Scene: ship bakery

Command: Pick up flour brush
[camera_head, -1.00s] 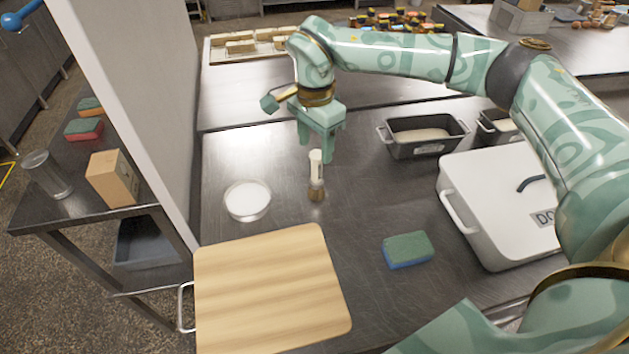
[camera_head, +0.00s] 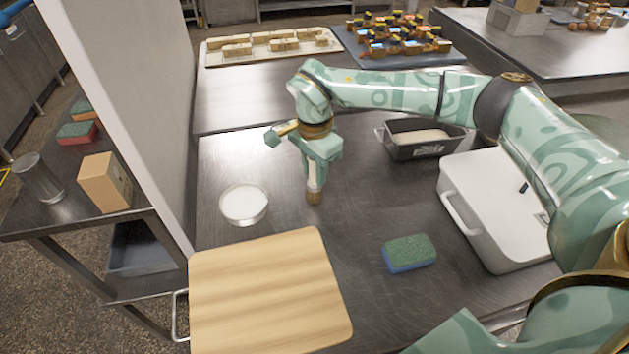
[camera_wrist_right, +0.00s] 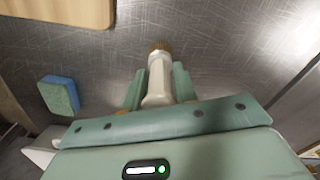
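The flour brush (camera_head: 314,193) stands upright on the steel table, bristles down, with a white handle and brown bristles. My right gripper (camera_head: 316,172) points down over it, with the handle between its fingers. In the right wrist view, the brush (camera_wrist_right: 159,78) lies between the two fingers (camera_wrist_right: 160,88), which appear to press against the handle from both sides with no clear gap. The upper handle is partly hidden by the gripper in the head view. The bristles appear to rest on the table. My left gripper is not in view.
A bowl of white powder (camera_head: 243,204) stands left of the brush. A wooden board (camera_head: 268,290) lies in front. A sponge (camera_head: 409,253), a white lidded box (camera_head: 490,215) and a dark loaf tin (camera_head: 422,150) are to the right. A wall panel (camera_head: 150,100) rises at the left.

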